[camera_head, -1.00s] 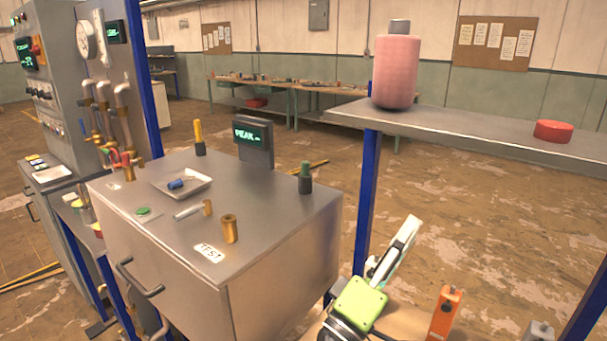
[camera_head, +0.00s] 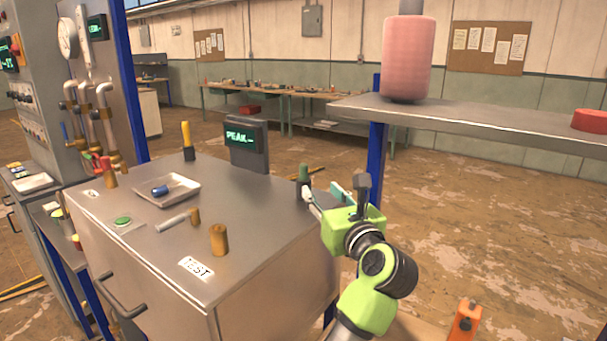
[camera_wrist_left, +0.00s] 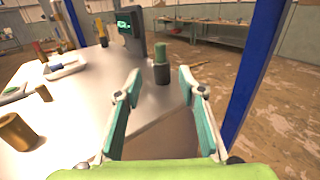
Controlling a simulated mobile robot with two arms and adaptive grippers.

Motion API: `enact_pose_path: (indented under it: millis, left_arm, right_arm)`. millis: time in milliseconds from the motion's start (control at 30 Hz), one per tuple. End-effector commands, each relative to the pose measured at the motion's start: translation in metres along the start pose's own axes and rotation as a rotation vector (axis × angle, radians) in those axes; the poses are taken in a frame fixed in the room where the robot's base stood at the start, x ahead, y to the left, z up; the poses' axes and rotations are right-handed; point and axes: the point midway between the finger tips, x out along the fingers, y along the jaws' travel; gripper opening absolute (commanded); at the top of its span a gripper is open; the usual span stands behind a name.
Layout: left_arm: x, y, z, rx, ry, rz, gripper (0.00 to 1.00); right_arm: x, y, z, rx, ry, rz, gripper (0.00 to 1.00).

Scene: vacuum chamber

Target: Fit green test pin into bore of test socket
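The green test pin (camera_head: 304,172) has a green top and a dark grey lower body. It stands upright at the right far corner of the metal cabinet top, and it also shows in the left wrist view (camera_wrist_left: 162,66). A brass cylinder (camera_head: 219,240), which I take as the test socket, stands upright behind the TEST label; it also shows in the left wrist view (camera_wrist_left: 17,132). My left gripper (camera_head: 320,193) is open and empty beside the pin. In the left wrist view the pin stands beyond the gap between its fingertips. My right gripper is not in view.
On the cabinet top (camera_head: 260,205) are a tray (camera_head: 187,190) with a blue piece, a yellow-topped pin (camera_head: 187,140), a silver rod with a brass end (camera_head: 178,220), a green button (camera_head: 122,221) and a PEAK display (camera_head: 247,145). A blue post (camera_head: 376,150) and shelf (camera_head: 480,118) stand right.

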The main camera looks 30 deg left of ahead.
Motion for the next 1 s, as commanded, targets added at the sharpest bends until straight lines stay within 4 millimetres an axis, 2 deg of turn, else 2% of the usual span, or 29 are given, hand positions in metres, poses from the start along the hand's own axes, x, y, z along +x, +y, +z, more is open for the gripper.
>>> enact_pose_path:
  millis: [100,300,533,700,800,1000]
  left_arm:
    - [0.026,0.002,0.005,0.006,-0.004,0.005,0.37]
    - [0.059,0.001,0.004,0.005,-0.003,0.003,0.37]
    - [0.076,0.001,0.004,0.005,-0.004,0.003,0.37]
    - [0.101,-0.001,0.007,0.007,-0.005,0.005,0.37]
    - [0.113,-0.002,0.004,0.007,-0.004,0.003,0.37]
    - [0.121,-0.002,0.001,0.003,-0.003,0.001,0.37]
  right_arm:
    - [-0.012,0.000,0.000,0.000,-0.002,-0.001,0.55]
    - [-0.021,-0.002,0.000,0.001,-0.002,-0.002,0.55]
    - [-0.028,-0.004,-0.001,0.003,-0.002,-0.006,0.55]
    - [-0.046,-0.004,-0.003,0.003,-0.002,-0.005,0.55]
    - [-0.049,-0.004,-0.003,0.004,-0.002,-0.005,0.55]
    - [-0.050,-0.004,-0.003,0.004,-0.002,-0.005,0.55]
